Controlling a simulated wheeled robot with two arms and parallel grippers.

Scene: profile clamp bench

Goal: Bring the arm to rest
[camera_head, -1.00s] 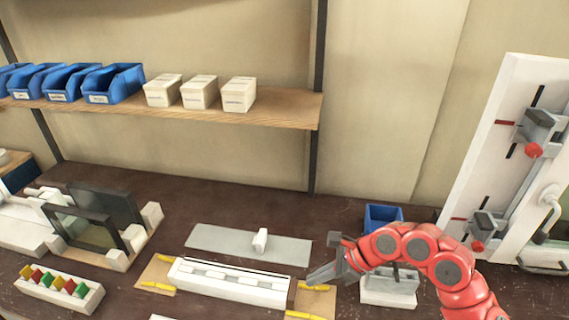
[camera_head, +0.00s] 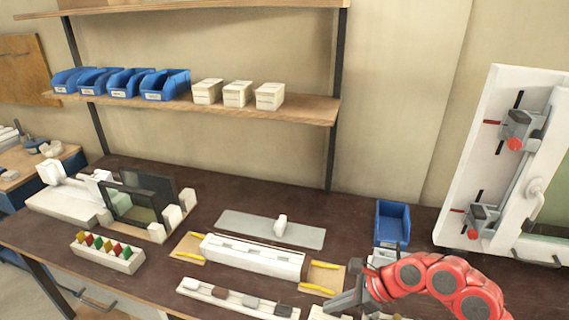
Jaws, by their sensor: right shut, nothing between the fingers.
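My right arm (camera_head: 425,280) is red and comes in from the lower right. Its dark grey gripper (camera_head: 338,306) points left, low over the bench front, with its fingers shut and empty. It is just right of and nearer than the white profile block (camera_head: 255,258), which lies on a wooden base with yellow strips. I cannot tell how high the gripper is above the bench. My left gripper is not in view.
A white strip with several small blocks (camera_head: 238,299) lies at the front edge. A blue bin (camera_head: 392,222) stands behind my right arm. A white clamp panel (camera_head: 500,160) stands at the right. The grey plate (camera_head: 270,230) holds a small white piece. A shelf (camera_head: 300,106) bears bins and boxes.

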